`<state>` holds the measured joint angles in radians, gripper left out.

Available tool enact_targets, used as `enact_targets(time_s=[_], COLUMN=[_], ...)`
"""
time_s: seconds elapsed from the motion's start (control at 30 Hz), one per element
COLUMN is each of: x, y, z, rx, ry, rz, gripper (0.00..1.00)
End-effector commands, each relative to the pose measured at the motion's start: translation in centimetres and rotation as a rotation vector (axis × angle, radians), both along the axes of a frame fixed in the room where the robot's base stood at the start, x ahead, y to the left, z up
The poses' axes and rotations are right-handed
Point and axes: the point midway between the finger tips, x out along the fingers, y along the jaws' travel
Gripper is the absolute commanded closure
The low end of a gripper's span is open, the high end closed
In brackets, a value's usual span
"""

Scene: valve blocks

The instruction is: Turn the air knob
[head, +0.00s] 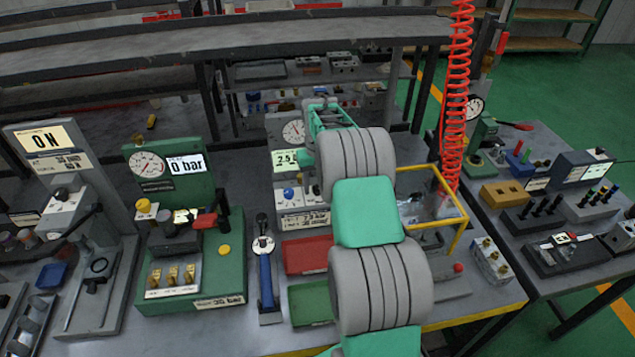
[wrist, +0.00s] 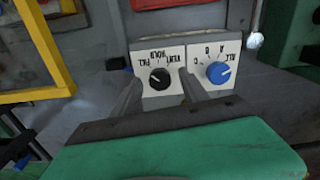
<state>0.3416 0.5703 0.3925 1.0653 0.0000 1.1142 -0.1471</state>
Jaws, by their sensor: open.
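Two knobs sit side by side on white-faced panels in the wrist view. One is a black knob (wrist: 159,78) with upside-down lettering that seems to read FILL, HOLD and VENT. The other is a blue knob (wrist: 218,72) with several marks around it. The blue knob also shows in the head view (head: 289,193), on a grey unit below a gauge (head: 293,131). I cannot read the word air on either. My gripper (wrist: 161,92) is open, its grey fingers either side of the black knob in the picture; contact cannot be told. In the head view my arm hides the fingertips.
A red tray (head: 306,254) and a green tray (head: 310,303) lie in front of the unit. A yellow frame (head: 452,205) stands to the right, near a coiled red hose (head: 458,95).

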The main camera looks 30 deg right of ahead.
Motion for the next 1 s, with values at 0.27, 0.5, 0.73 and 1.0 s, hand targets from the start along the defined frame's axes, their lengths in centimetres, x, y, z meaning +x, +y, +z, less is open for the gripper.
enact_targets(time_s=[0.27,0.5,0.73,1.0], x=[0.01,0.01,0.01,0.02], y=[0.01,0.01,0.02,0.02], z=[-0.02,0.0,0.02,0.03], rx=[0.0,0.0,0.0,0.0], ry=[-0.001,-0.001,-0.001,-0.001], rz=[0.0,0.0,0.0,0.0], gripper=[0.55,0.75,0.94,1.0])
